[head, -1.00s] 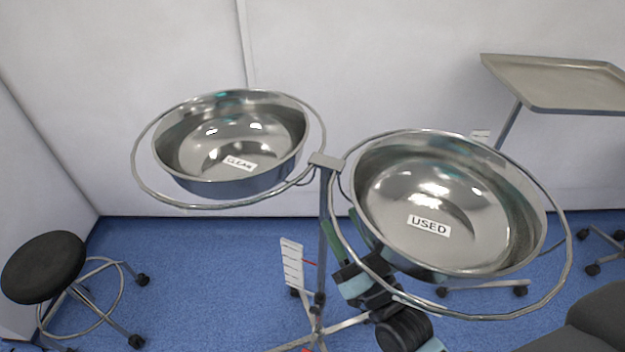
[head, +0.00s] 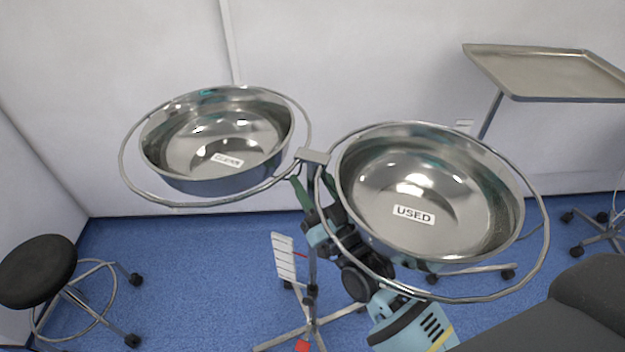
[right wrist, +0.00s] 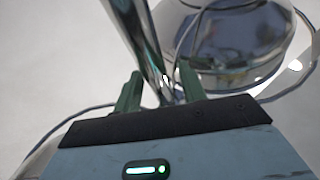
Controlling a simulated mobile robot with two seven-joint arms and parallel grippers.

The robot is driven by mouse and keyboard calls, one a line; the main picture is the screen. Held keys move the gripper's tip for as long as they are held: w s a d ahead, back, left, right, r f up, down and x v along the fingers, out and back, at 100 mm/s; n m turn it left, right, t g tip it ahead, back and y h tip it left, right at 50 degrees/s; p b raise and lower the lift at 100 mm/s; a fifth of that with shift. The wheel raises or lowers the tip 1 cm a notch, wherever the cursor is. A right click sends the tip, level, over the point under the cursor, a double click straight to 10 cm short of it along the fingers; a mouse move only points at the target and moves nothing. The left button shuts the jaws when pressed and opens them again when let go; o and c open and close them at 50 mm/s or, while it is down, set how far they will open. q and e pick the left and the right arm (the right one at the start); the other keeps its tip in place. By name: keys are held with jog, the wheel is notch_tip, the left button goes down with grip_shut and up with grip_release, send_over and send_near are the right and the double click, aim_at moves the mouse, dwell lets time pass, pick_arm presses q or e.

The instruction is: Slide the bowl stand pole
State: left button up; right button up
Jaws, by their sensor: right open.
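The bowl stand's pole (head: 311,262) stands upright under a small bracket (head: 313,156) that joins two ring holders. A steel bowl labelled CLEAN (head: 215,140) sits in the left ring and one labelled USED (head: 425,190) in the right ring. My right gripper (head: 312,188) reaches in from below the USED bowl. Its green fingers are open, just under the bracket, one on each side of the pole. In the right wrist view the shiny pole (right wrist: 137,35) passes between the open fingers (right wrist: 160,88); contact cannot be told. My left gripper is not in view.
A black stool (head: 38,272) stands at the lower left, and a steel tray on a stand (head: 550,75) at the upper right. A dark padded surface (head: 590,300) fills the lower right. A white scale plate (head: 284,258) is beside the pole.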

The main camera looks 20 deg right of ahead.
grip_shut()
dwell(0.3)
pick_arm(q)
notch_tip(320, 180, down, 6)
jog(key=b, duration=0.7)
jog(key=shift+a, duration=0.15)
pick_arm(e)
notch_tip(320, 180, down, 12)
jog(key=shift+f, duration=0.25)
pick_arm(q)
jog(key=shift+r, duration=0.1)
pick_arm(e)
jog(key=shift+c, duration=0.2)
grip_release()
jog(key=shift+o, duration=0.2)
jog(key=shift+r, duration=0.1)
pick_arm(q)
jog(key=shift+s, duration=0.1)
